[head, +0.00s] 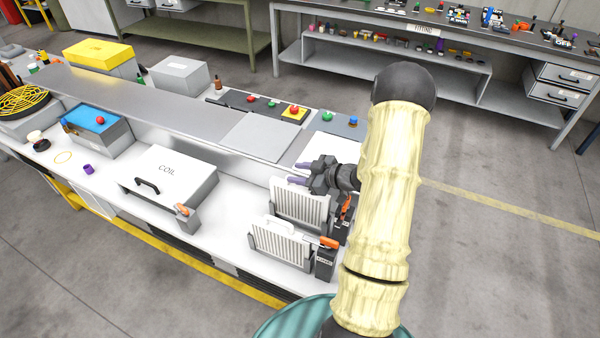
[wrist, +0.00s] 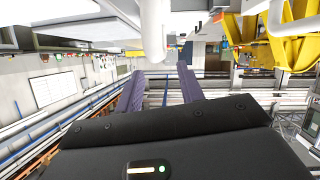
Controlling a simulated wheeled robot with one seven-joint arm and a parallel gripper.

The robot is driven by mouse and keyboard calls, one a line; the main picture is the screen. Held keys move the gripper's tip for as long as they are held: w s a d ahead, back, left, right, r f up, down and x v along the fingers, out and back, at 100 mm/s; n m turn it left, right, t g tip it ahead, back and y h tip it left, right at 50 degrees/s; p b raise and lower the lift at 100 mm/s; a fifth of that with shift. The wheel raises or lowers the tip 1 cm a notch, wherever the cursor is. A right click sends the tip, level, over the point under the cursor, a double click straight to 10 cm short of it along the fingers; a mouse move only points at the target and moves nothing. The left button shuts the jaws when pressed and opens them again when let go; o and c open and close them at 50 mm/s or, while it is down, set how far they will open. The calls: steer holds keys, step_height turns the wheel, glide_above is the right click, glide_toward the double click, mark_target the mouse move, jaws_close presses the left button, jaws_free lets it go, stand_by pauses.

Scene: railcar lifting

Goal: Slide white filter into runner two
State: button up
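Two pale slatted filters stand upright on the white bench in the head view: a front one (head: 278,246) with a light handle on top, and a rear one (head: 299,205) just behind it. Each has a dark holder with an orange lever at its right end; the front holder (head: 325,263) bears a label too small to read. I cannot tell which runner is two. My gripper (head: 300,172) is above the rear filter, its fingers pointing left. In the wrist view its purple fingers (wrist: 160,78) are apart with nothing between them; neither filter shows there.
A white box marked COIL (head: 172,172) stands left of the filters. A raised grey shelf (head: 180,110) runs behind, with a row of coloured buttons (head: 293,111) beyond it. A blue-topped box (head: 95,125) is farther left.

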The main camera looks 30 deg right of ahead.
steer(key=shift+s+d+r, duration=0.15)
steer(key=shift+s+d, duration=0.2)
steer(key=shift+s, duration=0.1)
steer(key=b+v, duration=0.3)
steer(key=v, duration=1.3)
steer(key=shift+s+r, duration=0.1)
steer(key=shift+s, duration=0.05)
